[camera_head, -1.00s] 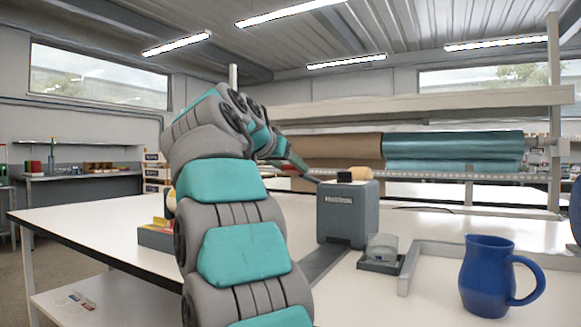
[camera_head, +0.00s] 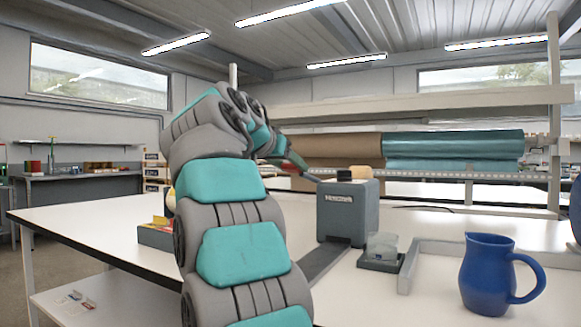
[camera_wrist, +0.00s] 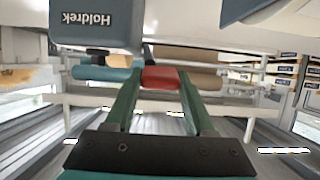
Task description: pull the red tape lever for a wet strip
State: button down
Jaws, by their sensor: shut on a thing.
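The grey tape dispenser (camera_head: 347,215) stands upright on the white table, right of my arm; its body also fills the top left of the upside-down wrist view (camera_wrist: 100,22). The red lever grip (camera_wrist: 161,77) lies between the green fingers of my gripper (camera_wrist: 158,82), which is shut on it. In the head view, my gripper (camera_head: 288,158) is mostly hidden behind my own arm, left of the dispenser top. A little red of the lever (camera_head: 297,160) shows there, with a dark bar running down to the dispenser.
A blue jug (camera_head: 487,275) stands at the front right. A small clear-topped box (camera_head: 381,252) sits beside the dispenser, near a grey angled rail (camera_head: 408,268). Brown (camera_head: 330,149) and teal (camera_head: 453,145) paper rolls hang behind.

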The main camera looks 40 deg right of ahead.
jog(key=f+b, duration=0.2)
jog(key=a+f+b, duration=0.1)
jog(key=f+b, duration=0.1)
jog(key=shift+s+f, duration=0.15)
jog(key=shift+f, duration=0.05)
jog(key=shift+c, duration=1.2)
grip_release()
jog(key=shift+a+r, duration=0.1)
jog(key=v, duration=0.7)
jog(key=shift+a+r, duration=0.15)
jog(key=shift+a, duration=0.1)
jog(key=shift+s, duration=0.1)
